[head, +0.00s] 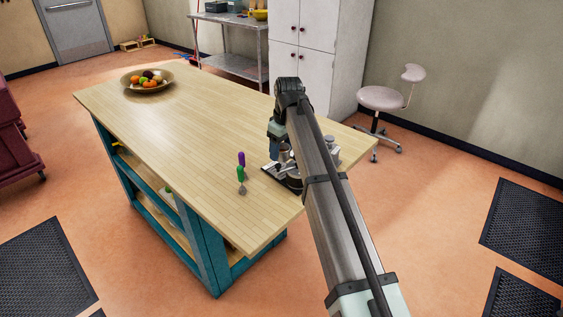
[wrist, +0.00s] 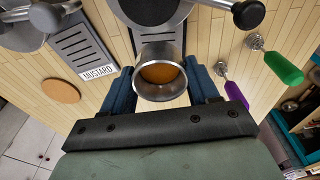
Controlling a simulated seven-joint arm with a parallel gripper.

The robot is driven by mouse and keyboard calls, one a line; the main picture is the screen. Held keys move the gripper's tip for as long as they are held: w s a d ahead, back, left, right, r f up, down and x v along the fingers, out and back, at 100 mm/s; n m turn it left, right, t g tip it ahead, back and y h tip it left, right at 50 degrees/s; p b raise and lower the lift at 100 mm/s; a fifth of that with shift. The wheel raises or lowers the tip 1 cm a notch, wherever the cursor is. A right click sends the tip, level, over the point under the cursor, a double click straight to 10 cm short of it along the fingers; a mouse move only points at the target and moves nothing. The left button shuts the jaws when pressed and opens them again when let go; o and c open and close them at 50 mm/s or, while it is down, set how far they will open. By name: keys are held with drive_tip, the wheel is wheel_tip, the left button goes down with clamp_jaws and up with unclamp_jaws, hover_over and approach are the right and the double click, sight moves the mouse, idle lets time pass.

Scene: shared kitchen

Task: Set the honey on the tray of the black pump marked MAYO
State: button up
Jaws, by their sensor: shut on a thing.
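In the wrist view, my gripper (wrist: 160,88) has its two blue fingers on either side of a small metal cup with amber contents, which I take to be the honey (wrist: 160,78). The gripper is shut on the cup. Just beyond the cup is a slatted grey tray (wrist: 158,32) below a dark round pump part (wrist: 150,8). The cup covers the near part of this tray, so any label there is hidden and I cannot read MAYO. I cannot tell whether the cup touches the tray. In the head view, my arm mostly hides the cup and the pumps.
A second pump's tray (wrist: 82,45), marked MUSTARD, lies to the left. A round wooden disc (wrist: 60,90) lies near it. A green-handled tool (wrist: 282,68) and a purple-handled tool (wrist: 236,95) are at the right. A fruit bowl (head: 147,80) stands at the counter's far end.

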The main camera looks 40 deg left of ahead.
sight(282, 161)
drive_tip(key=shift+f, duration=2.5)
drive_tip(key=o, duration=1.1)
drive_tip(key=shift+f, duration=0.1)
drive_tip(key=r, duration=0.4)
drive_tip(key=d+r, duration=0.1)
drive_tip(key=r, duration=0.7)
drive_tip(key=shift+d+r, duration=0.1)
drive_tip(key=shift+d, duration=0.1)
